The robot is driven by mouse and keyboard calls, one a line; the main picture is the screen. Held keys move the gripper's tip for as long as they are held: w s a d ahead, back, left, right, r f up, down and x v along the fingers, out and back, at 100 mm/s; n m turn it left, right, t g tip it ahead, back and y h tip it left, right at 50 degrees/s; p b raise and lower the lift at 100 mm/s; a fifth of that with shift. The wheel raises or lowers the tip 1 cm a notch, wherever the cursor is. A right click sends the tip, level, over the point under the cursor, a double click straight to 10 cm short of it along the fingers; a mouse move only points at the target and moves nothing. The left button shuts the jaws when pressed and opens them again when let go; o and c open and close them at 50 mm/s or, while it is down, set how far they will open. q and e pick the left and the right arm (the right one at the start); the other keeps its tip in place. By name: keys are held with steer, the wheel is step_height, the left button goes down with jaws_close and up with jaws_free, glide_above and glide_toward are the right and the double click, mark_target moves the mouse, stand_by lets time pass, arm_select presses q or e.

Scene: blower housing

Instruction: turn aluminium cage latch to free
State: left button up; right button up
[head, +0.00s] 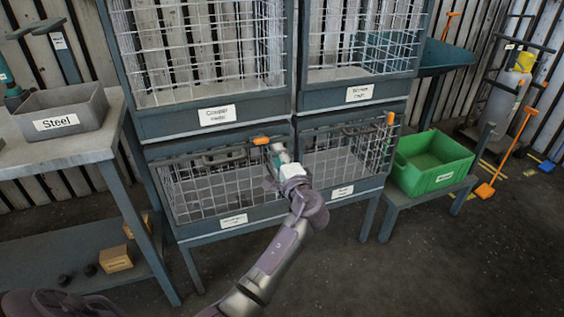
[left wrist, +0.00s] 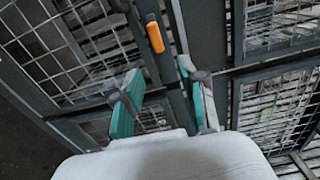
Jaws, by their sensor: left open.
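The lower left wire cage (head: 215,190) has a small blurred label that I cannot read for certain; it looks like the aluminium cage. Its orange latch (head: 262,141) lies roughly horizontal at the upper right corner of the cage front. My left gripper (head: 278,152) is just below and right of this latch in the head view, open and empty. In the left wrist view the orange latch (left wrist: 155,37) shows just beyond the two teal fingertips (left wrist: 160,75), apart from them. My right gripper is not in view.
The lower right cage (head: 345,165) has its own orange latch (head: 390,118), standing upright. Two larger cages are above. A table with a grey Steel bin (head: 62,116) stands left; a green bin (head: 432,162) sits right on a low stand. Floor in front is clear.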

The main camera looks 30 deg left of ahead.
arm_select(q)
steer(key=shift+v, duration=1.3)
